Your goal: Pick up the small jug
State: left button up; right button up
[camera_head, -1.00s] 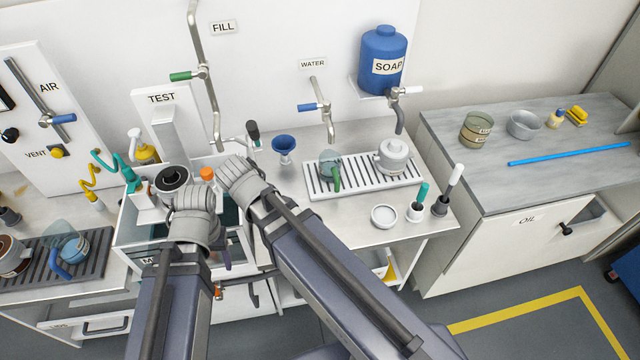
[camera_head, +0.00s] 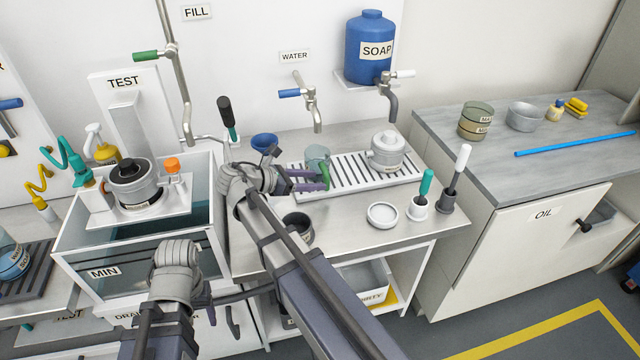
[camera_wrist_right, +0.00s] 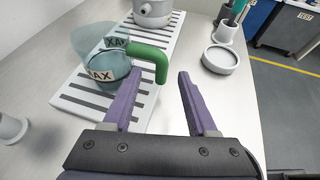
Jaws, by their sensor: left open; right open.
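The small jug (camera_head: 317,160) is clear with a green handle and stands on the slotted drain rack (camera_head: 405,177). In the right wrist view the jug (camera_wrist_right: 108,68) carries a MAX label, and its green handle (camera_wrist_right: 158,60) points toward my right gripper. My right gripper (camera_head: 308,181) is open and empty at the handle. In the wrist view its purple fingers (camera_wrist_right: 160,82) are spread, with the handle just beyond the left fingertip. Contact cannot be told. My left gripper (camera_head: 202,296) is low in front of the tank, mostly hidden behind its wrist.
A grey lidded pot (camera_head: 388,150) stands on the rack beside the jug. A blue funnel (camera_head: 264,141) is behind my right gripper. A white dish (camera_head: 382,215) and two brushes in holders (camera_head: 447,203) stand right. The water tap (camera_head: 312,100) hangs above the rack.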

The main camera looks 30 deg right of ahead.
aim_at(335, 190)
jog(key=shift+w+d, duration=0.1)
jog(key=shift+d, duration=0.2)
jog(key=shift+s+b+x, duration=0.15)
jog(key=shift+b+x, duration=0.7)
jog(key=shift+x, duration=1.05)
jog(key=shift+s+b+x, duration=0.1)
jog(key=shift+b+x, duration=0.75)
jog(key=shift+x, duration=1.1)
jog(key=shift+a+f, duration=0.1)
grip_shut()
